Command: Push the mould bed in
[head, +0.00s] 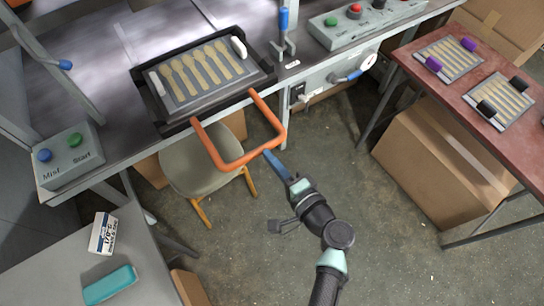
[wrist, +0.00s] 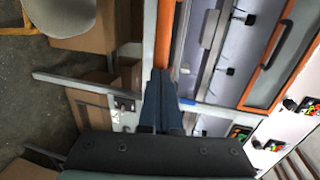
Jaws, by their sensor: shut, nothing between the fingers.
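The mould bed (head: 150,100) is a black frame on the grey press table, holding a tray of several pale wooden spoons (head: 205,68). An orange U-shaped handle (head: 236,164) sticks out from its front edge over the floor. My gripper (head: 268,153) has blue fingers, is shut and empty, and its tips are at the near right part of the handle's bar. In the wrist view the shut fingers (wrist: 160,78) point at an orange bar (wrist: 163,35). They look very close to it; I cannot tell if they touch. The fingers hide a little of the bar.
A stool (head: 200,160) stands under the handle. A control box (head: 70,155) is at left and a button panel (head: 365,18) at the back right. A red table (head: 480,125) holds two spoon trays. The floor around my arm is clear.

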